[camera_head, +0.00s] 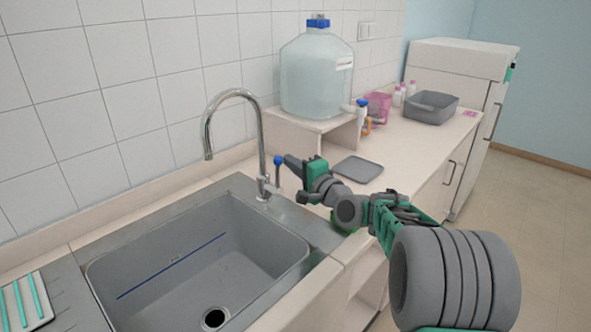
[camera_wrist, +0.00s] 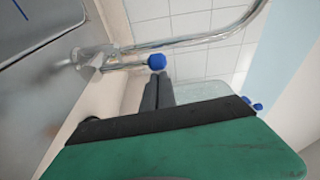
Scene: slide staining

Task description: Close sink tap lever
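The sink tap (camera_head: 240,98) is a chrome gooseneck at the back rim of the grey sink (camera_head: 200,255). Its thin lever (camera_head: 278,178) stands roughly upright at the right of the tap base and ends in a blue knob (camera_head: 278,160). My gripper (camera_head: 290,162) is just right of the knob, its dark fingers pointing toward it. In the wrist view the blue knob (camera_wrist: 157,61) is right at the fingertips (camera_wrist: 158,77); I cannot tell whether they touch it. The fingers lie together with nothing seen between them. No water shows under the spout.
A large water jug (camera_head: 316,75) stands on a raised shelf behind my gripper. A grey flat tray (camera_head: 357,169) lies on the counter, with a pink container (camera_head: 378,108) and a grey tub (camera_head: 431,108) farther back. A rack (camera_head: 25,302) is at lower left.

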